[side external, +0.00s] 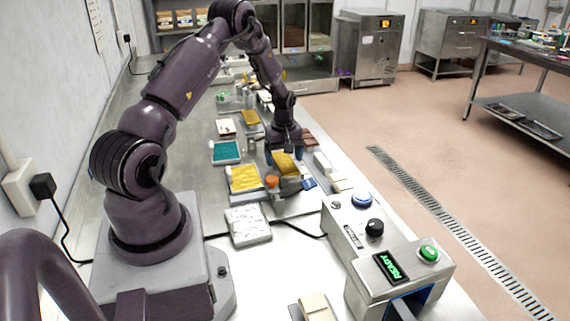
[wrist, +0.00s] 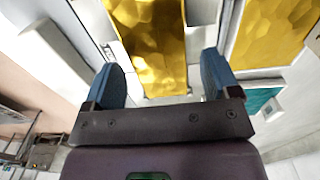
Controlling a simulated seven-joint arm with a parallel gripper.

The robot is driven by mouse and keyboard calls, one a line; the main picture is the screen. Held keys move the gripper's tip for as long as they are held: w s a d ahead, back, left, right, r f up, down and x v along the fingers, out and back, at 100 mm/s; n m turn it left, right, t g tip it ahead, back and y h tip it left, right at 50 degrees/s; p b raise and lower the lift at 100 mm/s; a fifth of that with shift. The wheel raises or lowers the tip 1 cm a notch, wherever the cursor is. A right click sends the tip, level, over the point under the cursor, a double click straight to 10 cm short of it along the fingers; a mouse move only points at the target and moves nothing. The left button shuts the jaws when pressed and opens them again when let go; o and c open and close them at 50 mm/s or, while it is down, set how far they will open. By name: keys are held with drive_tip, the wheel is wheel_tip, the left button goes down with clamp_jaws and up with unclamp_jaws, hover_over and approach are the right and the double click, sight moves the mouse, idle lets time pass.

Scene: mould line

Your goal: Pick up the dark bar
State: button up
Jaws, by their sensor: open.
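I cannot make out a dark bar in the wrist view. My gripper (side external: 284,158) points down over a gold, faceted slab (side external: 286,167). In the wrist view my gripper (wrist: 162,68) has its two blue fingers apart, with the gold slab (wrist: 153,42) showing between and beyond them. Nothing is held. I cannot tell whether the fingers touch the slab.
A yellow-filled tray (side external: 244,178), a teal-filled tray (side external: 226,151) and an orange round thing (side external: 272,181) are left of the gripper. White blocks (side external: 323,162) stand to its right. A control box (side external: 392,262) reading READY stands in front. A white mould (side external: 248,226) lies nearer.

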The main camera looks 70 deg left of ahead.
drive_tip(key=c, duration=1.1)
drive_tip(key=shift+r, duration=0.15)
